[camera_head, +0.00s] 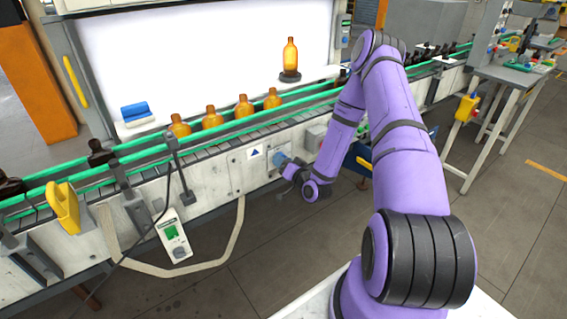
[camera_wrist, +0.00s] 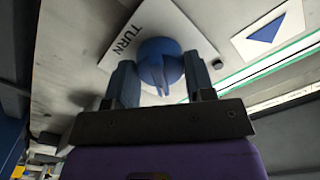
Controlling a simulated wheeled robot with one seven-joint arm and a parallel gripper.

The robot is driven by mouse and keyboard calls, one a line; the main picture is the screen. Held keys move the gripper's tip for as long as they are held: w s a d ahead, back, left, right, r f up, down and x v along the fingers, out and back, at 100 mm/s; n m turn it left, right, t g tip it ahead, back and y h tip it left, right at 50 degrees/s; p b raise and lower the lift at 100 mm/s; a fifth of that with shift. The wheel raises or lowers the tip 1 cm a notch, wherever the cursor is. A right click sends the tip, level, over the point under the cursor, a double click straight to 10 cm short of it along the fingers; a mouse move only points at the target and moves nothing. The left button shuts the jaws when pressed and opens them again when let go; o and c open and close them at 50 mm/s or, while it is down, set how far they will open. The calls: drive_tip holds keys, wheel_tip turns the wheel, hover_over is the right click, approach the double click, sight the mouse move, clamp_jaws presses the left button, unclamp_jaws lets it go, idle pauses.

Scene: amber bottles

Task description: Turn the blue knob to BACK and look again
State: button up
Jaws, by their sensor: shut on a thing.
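The blue knob (camera_wrist: 160,62) sits on a white plate marked TURN (camera_wrist: 133,36) in the wrist view. My gripper (camera_wrist: 160,80) has a finger on each side of the knob and is shut on it. In the head view the knob (camera_head: 279,159) shows small on the front of the conveyor, with my gripper (camera_head: 287,167) against it. No BACK mark can be read in either view. An amber bottle (camera_head: 291,56) stands upright on a dark round stand (camera_head: 290,76) before the bright white panel (camera_head: 215,50).
Several amber bottles (camera_head: 212,118) stand on the conveyor between green rails (camera_head: 137,157). A blue triangle sign (camera_wrist: 266,31) is beside the knob plate. The floor in front is clear.

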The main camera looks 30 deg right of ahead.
drive_tip(key=m, duration=0.5)
drive_tip(key=shift+m, duration=0.3)
drive_tip(key=m, duration=0.4)
drive_tip(key=shift+m, duration=0.4)
drive_tip(key=o, duration=0.9)
drive_tip(key=s, duration=1.1)
drive_tip(key=shift+d, duration=0.2)
drive_tip(key=shift+w, duration=0.1)
